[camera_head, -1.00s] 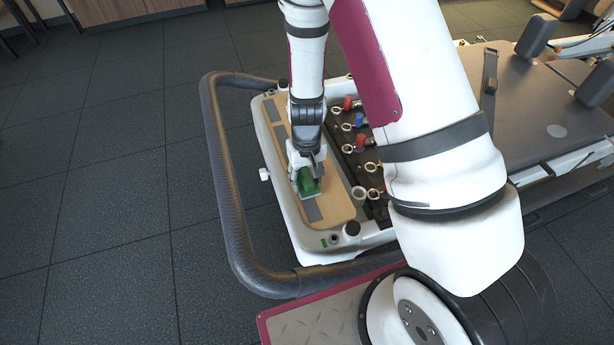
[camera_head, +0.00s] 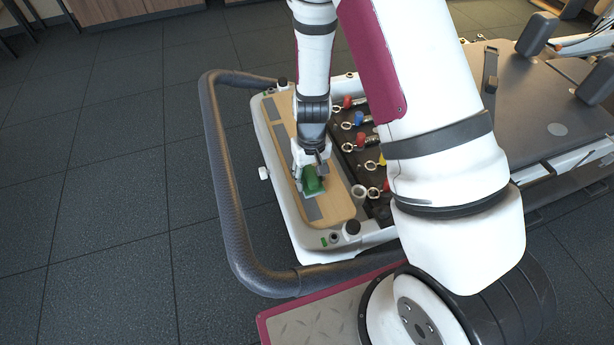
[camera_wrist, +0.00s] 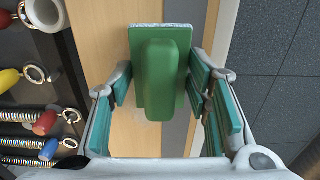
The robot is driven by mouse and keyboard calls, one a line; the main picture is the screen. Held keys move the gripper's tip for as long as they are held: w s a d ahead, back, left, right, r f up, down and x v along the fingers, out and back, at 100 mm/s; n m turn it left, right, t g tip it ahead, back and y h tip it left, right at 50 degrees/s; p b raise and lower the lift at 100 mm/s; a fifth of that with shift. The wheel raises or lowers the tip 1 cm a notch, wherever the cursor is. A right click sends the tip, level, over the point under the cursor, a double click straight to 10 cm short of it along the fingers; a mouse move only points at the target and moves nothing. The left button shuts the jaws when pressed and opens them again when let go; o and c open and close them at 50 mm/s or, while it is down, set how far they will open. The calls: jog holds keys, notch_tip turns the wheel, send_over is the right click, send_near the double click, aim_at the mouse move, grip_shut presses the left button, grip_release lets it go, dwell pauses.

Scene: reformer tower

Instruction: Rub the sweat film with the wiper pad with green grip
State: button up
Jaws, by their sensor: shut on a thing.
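The wiper pad with its green grip (camera_head: 313,183) is on the wooden board at the left end of the machine. In the wrist view the green grip (camera_wrist: 158,70) stands between my teal-lined fingers, with a pale pad edge (camera_wrist: 160,26) showing beyond it. My gripper (camera_head: 311,174) is shut on the grip. The pad looks down on or very close to the board; contact cannot be told. The sweat film is hard to make out; a faint pale patch (camera_wrist: 146,117) on the board beside the grip may be part of it.
The wooden board (camera_head: 341,205) has grey strips and sits in a white frame (camera_head: 285,207). Springs with coloured ends and rings (camera_head: 358,119) lie just right. A dark curved rail (camera_head: 226,215) surrounds the left end. A padded carriage (camera_head: 535,105) is farther right.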

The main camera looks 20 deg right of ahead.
jog(key=shift+d+f+b, duration=0.15)
jog(key=shift+d+b, duration=0.15)
jog(key=shift+d, duration=0.65)
jog(key=shift+a, duration=1.6)
jog(key=shift+d, duration=1.6)
jog(key=shift+a, duration=0.8)
jog(key=shift+a+p, duration=0.3)
jog(key=shift+a, duration=0.5)
jog(key=shift+d+b, duration=0.3)
jog(key=shift+d, duration=0.55)
jog(key=shift+s+d, duration=0.1)
jog(key=shift+d, duration=0.75)
jog(key=shift+a, duration=1.7)
